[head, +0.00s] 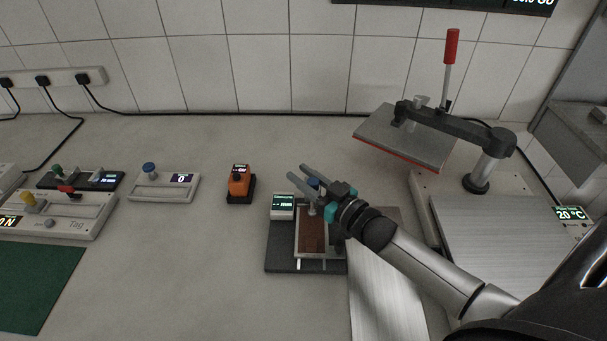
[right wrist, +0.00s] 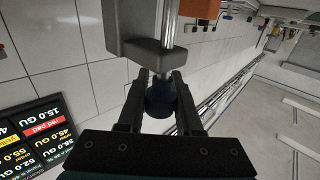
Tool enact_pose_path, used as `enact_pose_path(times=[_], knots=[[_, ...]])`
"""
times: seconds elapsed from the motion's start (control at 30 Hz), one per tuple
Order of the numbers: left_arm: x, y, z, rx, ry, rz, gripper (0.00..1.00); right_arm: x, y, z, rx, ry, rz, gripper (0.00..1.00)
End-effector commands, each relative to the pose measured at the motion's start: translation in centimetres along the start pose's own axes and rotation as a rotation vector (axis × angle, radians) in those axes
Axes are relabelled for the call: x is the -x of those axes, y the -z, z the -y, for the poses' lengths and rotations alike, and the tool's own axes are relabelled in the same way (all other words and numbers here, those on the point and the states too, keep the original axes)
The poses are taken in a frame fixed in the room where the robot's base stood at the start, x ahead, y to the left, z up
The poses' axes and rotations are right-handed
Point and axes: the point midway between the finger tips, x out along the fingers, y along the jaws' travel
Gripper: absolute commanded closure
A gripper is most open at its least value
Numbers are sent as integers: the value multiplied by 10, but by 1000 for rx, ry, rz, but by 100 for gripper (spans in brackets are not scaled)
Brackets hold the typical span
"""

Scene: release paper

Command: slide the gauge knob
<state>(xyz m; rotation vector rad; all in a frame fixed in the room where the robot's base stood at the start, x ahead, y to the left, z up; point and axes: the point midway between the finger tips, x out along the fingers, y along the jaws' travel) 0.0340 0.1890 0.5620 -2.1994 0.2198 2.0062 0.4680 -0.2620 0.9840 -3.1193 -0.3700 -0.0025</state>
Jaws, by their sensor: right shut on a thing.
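The gauge (head: 284,207) is a small device with a lit display on a dark base, with a brown plate in front of the display. Its blue knob (head: 313,183) tops a metal post. My right gripper (head: 303,182) comes in from the right and is shut on the knob. In the right wrist view, the blue knob (right wrist: 160,98) sits between the two fingers (right wrist: 160,84), with the metal rod and grey block beyond it. The fingers hide part of the knob. My left gripper is not in view.
An orange device (head: 239,183) stands left of the gauge. A white box with another blue knob (head: 163,187) and switch panels (head: 62,213) are further left. A heat press (head: 405,137) with a red handle stands at right. The counter's front middle is clear.

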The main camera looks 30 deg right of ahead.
Motion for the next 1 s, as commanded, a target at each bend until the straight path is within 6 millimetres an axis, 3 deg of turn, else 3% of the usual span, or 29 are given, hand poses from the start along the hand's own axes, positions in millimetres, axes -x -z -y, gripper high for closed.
enact_pose_path(times=[0.03,0.3,0.67,1.0], knots=[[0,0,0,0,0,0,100,0,-1,1,-1,0,3,65],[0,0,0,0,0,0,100,0,0,0,0,0,2,36],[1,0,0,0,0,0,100,5,0,0,0,-1,3,36],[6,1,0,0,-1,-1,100,51,-1,0,0,-1,6,36]])
